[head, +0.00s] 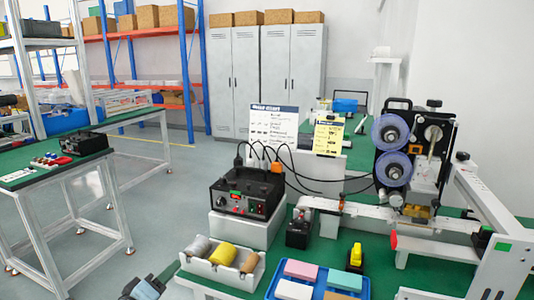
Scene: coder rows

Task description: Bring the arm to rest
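My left gripper (145,288) shows at the bottom edge, left of centre, as a small dark grey and bluish shape. It is cut off by the frame, so its fingers cannot be made out clearly. It is beside the front left of the green-topped work table, apart from the white tray of rolls (207,270). I see nothing held in it, but its opening is unclear. My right gripper is not in view.
A black control box (246,192) with cables stands on a white block. A blue tray (263,292) holds coloured blocks. The coder machine (412,150) with two reels stands at the right. A side table (55,172) is at the left. Grey floor is open between the tables.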

